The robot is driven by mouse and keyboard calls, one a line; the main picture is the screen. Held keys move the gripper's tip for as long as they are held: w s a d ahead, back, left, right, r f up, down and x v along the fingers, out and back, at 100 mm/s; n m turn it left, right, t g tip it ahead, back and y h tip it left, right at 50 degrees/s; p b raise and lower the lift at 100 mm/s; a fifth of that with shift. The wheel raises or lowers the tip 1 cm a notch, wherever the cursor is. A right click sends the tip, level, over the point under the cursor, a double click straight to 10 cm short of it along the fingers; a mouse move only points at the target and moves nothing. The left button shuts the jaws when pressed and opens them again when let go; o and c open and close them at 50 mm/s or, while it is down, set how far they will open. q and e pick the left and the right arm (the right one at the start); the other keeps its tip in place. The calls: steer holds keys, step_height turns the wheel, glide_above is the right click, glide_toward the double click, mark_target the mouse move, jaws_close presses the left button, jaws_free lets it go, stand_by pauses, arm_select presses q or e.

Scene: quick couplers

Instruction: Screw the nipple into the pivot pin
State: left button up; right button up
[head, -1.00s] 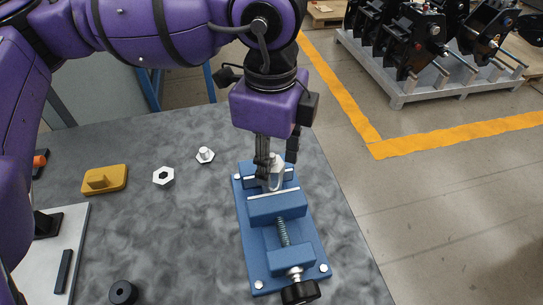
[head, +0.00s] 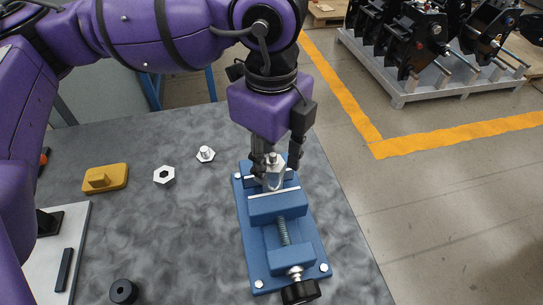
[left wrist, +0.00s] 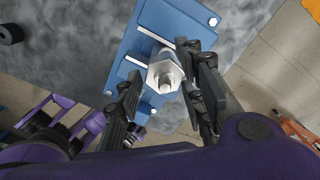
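A silver metal part with a hexagonal collar and a round stud on top (head: 274,176) stands upright in the jaws of the blue vise (head: 262,208). It also shows in the left wrist view (left wrist: 163,75). I cannot tell whether it is the pivot pin alone or has the nipple on it. My left gripper (head: 276,162) is open, its fingers apart on either side of the stud, at or just behind it. In the left wrist view the dark fingers (left wrist: 165,95) have a gap between them and grip nothing.
On the grey table lie a hex piece with a stud (head: 205,154), a hex nut (head: 163,175), a yellow block (head: 106,179) and a black ring (head: 123,291). A pale plate (head: 56,262) is at the left. The table between these and the vise is clear.

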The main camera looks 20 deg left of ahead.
arm_select(q)
steer(key=shift+o, duration=0.9)
steer(key=shift+r, duration=0.15)
step_height(320, 180, up, 12)
